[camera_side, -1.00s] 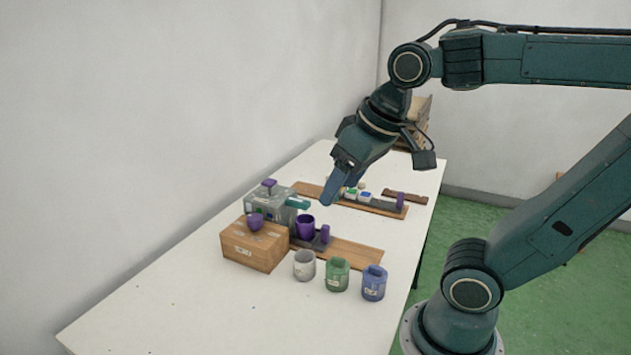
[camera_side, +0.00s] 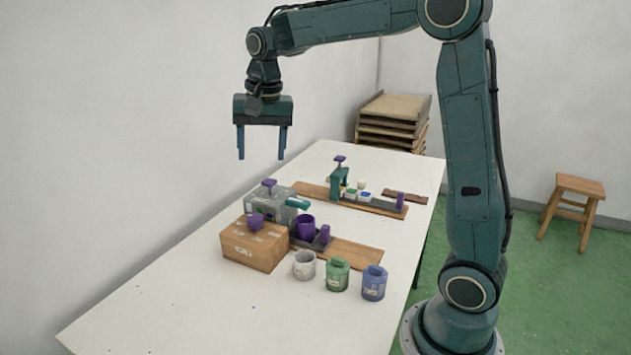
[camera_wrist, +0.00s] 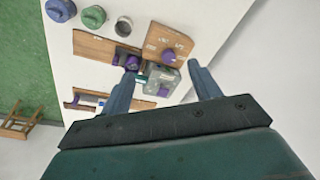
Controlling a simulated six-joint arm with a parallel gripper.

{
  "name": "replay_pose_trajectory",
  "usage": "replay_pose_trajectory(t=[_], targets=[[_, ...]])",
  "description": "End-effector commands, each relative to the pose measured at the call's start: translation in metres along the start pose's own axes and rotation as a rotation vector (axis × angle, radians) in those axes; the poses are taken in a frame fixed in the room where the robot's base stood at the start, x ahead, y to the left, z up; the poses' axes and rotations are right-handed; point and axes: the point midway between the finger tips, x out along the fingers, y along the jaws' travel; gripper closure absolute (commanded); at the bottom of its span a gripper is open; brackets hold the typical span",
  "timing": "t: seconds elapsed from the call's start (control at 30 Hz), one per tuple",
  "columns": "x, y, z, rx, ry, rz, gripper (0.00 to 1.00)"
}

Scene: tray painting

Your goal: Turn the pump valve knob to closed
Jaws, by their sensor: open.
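A purple knob (camera_side: 255,222) sits on top of a wooden box (camera_side: 250,253) with pale labels around it. In the wrist view the knob (camera_wrist: 169,54) shows round on the box, with labels too small to read. Behind the box stands a grey machine (camera_side: 262,207) with a purple square-topped handle (camera_side: 269,184) and a teal spout (camera_side: 297,203). I cannot tell for sure which purple part is the valve knob. My gripper (camera_side: 262,157) is open and empty, pointing down, high above the table and apart from both.
A purple cup (camera_side: 305,227) and a purple peg (camera_side: 325,234) stand beside the machine. A second wooden board (camera_side: 312,191) with a teal stand (camera_side: 338,182) lies farther back. The near left table (camera_side: 170,310) is clear.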

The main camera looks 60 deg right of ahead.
Motion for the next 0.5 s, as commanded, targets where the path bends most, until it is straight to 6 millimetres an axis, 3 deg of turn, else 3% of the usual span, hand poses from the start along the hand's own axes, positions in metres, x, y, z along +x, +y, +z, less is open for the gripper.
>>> replay_pose_trajectory(t=[0.3, 0.5], targets=[[0.054, -0.021, -0.059, 0.251, -0.058, 0.077, 0.38], [0.087, -0.027, -0.087, 0.387, -0.083, 0.120, 0.38]])
